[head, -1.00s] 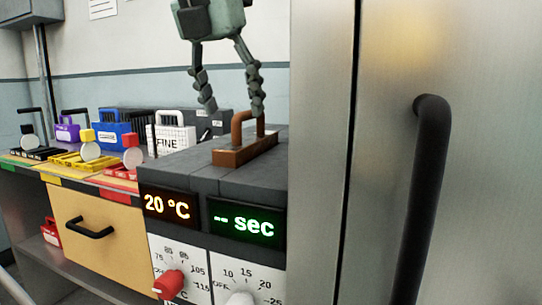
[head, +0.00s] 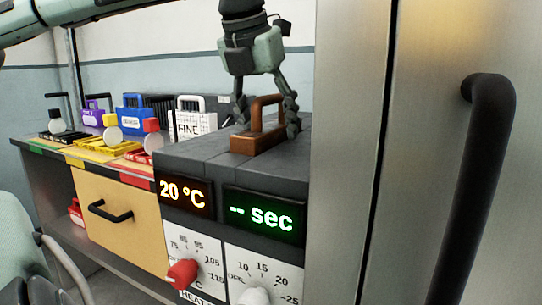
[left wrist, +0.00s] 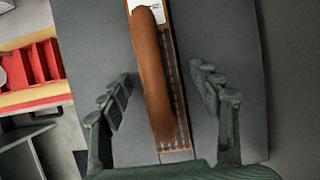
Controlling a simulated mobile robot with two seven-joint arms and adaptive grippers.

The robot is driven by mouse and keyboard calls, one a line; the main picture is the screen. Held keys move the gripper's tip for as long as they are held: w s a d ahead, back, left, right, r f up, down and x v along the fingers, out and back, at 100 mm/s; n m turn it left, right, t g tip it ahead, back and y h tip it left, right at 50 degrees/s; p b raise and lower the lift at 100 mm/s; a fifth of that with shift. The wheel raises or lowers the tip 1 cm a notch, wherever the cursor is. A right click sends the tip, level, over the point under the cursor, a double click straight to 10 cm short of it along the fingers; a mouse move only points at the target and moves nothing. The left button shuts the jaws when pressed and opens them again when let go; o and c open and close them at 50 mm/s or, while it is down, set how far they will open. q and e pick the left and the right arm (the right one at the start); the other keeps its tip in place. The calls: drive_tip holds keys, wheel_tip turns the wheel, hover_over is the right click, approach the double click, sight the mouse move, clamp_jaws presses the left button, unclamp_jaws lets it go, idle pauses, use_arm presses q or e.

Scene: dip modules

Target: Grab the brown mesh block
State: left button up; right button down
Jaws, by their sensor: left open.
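The brown mesh block (head: 246,144), with an arched brown handle, sits on top of the dark grey heater unit (head: 190,158). My left gripper (head: 267,110) comes down from above, with its open fingers on either side of the block's handle. In the left wrist view the brown block (left wrist: 178,100) lies lengthwise between the two open fingers of my left gripper (left wrist: 165,95), with a gap on each side. A white label shows at its far end. Nothing is held. My right gripper is not in view.
A tall metal cabinet (head: 345,150) with a black handle (head: 485,180) stands close on the right. A white block marked FINE (head: 194,124), a blue block (head: 134,121) and a purple block (head: 93,115) stand behind on the left. A yellow drawer (head: 118,215) is below.

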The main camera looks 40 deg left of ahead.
use_arm(q)
drive_tip(key=shift+c, duration=0.6)
clamp_jaws()
drive_tip(key=shift+r, duration=0.2)
